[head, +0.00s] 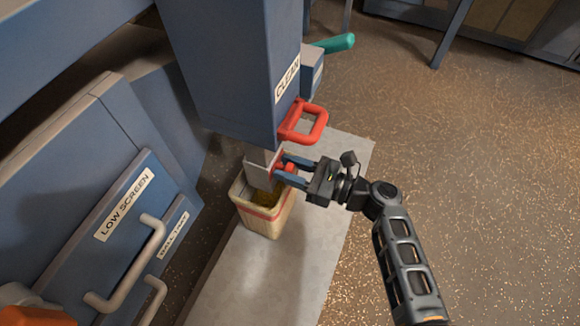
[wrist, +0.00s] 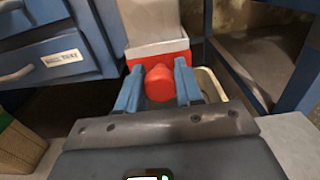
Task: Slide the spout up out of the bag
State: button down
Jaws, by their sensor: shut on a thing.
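The spout (head: 260,171) is a grey metal sleeve below the blue column marked CLEAN. It has a red knob (head: 287,171) on its front. In the wrist view the grey spout (wrist: 155,28) has a red lower band with the red knob (wrist: 159,86) in front. My gripper (head: 285,172) is shut on the red knob, one blue finger on each side. The bag (head: 266,222) is an open tan sack with a red stripe and yellowish grain inside. The spout's lower end is at the bag's mouth; how deep it reaches is hidden. The bag's rim (wrist: 212,84) shows behind my right finger.
A red handle (head: 317,124) juts from the column just above my gripper. A teal lever (head: 335,43) is behind it. The bag stands on a pale slab (head: 310,230). Blue drawers with grey handles (head: 135,265) are at left. Open floor is at right.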

notch_tip(320, 180, up, 10)
jog(key=p, duration=0.8)
jog(key=shift+w+p, duration=0.1)
jog(key=shift+p, duration=0.3)
jog(key=shift+r, duration=0.1)
jog(key=c, duration=0.9)
grip_release()
jog(key=shift+c, duration=0.2)
jog(key=shift+o, duration=1)
jog(key=v, duration=0.8)
jog(key=shift+b, duration=0.4)
jog(key=shift+a, duration=0.1)
